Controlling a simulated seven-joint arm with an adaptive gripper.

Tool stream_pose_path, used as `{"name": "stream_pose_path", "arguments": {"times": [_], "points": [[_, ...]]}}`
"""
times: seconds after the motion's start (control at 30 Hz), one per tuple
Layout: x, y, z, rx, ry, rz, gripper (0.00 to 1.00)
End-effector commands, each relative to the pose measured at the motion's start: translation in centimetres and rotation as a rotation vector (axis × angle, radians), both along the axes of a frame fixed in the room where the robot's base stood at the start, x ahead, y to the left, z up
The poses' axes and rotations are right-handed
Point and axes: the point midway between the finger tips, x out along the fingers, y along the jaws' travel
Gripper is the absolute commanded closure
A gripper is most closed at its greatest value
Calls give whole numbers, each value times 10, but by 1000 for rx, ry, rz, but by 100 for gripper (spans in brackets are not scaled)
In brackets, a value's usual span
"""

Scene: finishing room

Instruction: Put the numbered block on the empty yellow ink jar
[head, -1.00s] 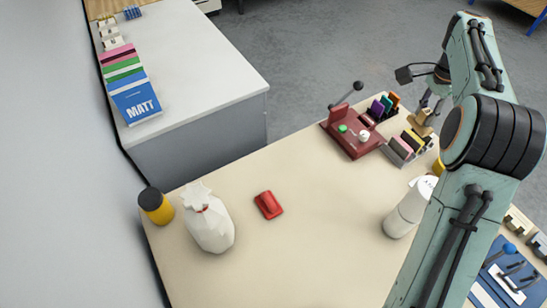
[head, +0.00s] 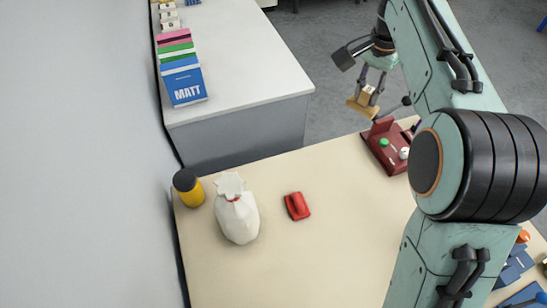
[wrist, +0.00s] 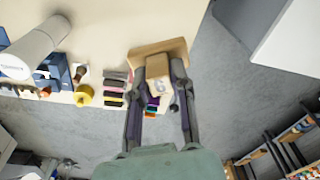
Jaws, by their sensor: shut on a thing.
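My gripper (head: 370,92) is shut on a wooden numbered block (head: 361,107), held in the air by the red stand near the table's back edge. In the wrist view the block (wrist: 158,68) has a wide bar and a narrower part with a faint mark like a 6, between the fingers of my gripper (wrist: 160,95). A yellow jar with a dark top (head: 189,190) stands at the table's left corner. Another yellow round thing (wrist: 84,95) shows in the wrist view near the table edge. I cannot tell which one is empty.
The red stand (head: 385,148) is below my gripper. A white bottle (wrist: 32,48) shows in the wrist view. The table's front middle is clear.

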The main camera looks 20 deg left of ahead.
Motion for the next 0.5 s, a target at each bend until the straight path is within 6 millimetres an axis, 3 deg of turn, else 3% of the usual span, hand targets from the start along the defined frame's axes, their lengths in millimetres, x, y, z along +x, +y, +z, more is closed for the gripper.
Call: {"name": "stream_pose_path", "arguments": {"times": [0.03,0.2,0.33,0.5], "points": [[-18,31,1,2,0,100,100],[-87,112,1,2,-3,424,100],[-149,159,0,0,-7,667,100],[-213,189,-2,-6,-17,899,100]]}}
